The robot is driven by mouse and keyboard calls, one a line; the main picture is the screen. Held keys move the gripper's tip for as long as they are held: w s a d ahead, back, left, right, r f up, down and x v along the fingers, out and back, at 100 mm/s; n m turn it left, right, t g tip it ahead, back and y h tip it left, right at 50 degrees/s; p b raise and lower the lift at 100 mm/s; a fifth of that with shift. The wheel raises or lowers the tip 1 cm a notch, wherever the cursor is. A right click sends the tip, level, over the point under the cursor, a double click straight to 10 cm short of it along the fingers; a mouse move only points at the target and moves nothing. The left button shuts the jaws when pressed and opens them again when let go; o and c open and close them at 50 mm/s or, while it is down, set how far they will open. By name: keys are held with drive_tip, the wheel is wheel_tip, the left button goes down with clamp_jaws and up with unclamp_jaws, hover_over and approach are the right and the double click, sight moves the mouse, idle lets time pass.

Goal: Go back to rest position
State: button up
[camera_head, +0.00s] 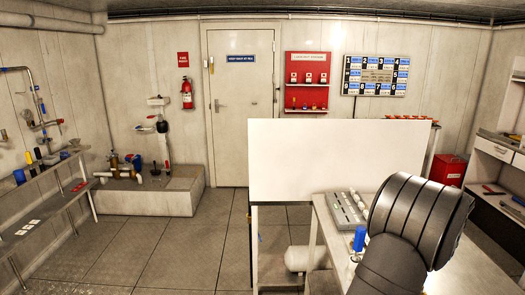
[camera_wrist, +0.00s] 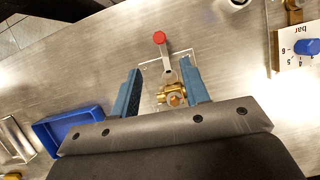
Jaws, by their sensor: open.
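My gripper (camera_wrist: 161,82) shows in the wrist view with its two blue fingers spread apart. It is open. A brass valve (camera_wrist: 172,97) with a metal lever ending in a red knob (camera_wrist: 159,38) lies in the picture between and beyond the fingers. The valve is on a clear plate on the metal bench top (camera_wrist: 80,65). I see no contact between the fingers and the valve, but the height between them is hard to tell. In the head view my dark arm covers part of the bench, and my gripper is hidden.
A blue tray (camera_wrist: 78,130) lies left of my gripper. A gauge panel marked "bar" (camera_wrist: 295,62) with a blue knob is at the right. In the head view a white panel (camera_head: 335,160) stands behind the bench, and a grey rack (camera_head: 346,212) and a blue item (camera_head: 360,238) are near my arm.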

drive_tip(key=v, duration=0.5)
drive_tip(key=x, duration=1.6)
drive_tip(key=shift+a+f, duration=0.15)
drive_tip(key=shift+w+a+f, duration=0.1)
drive_tip(key=shift+f, duration=0.2)
drive_tip(key=shift+w+m+t, duration=0.4)
drive_tip(key=shift+w+m, duration=0.05)
drive_tip(key=shift+m, duration=0.45)
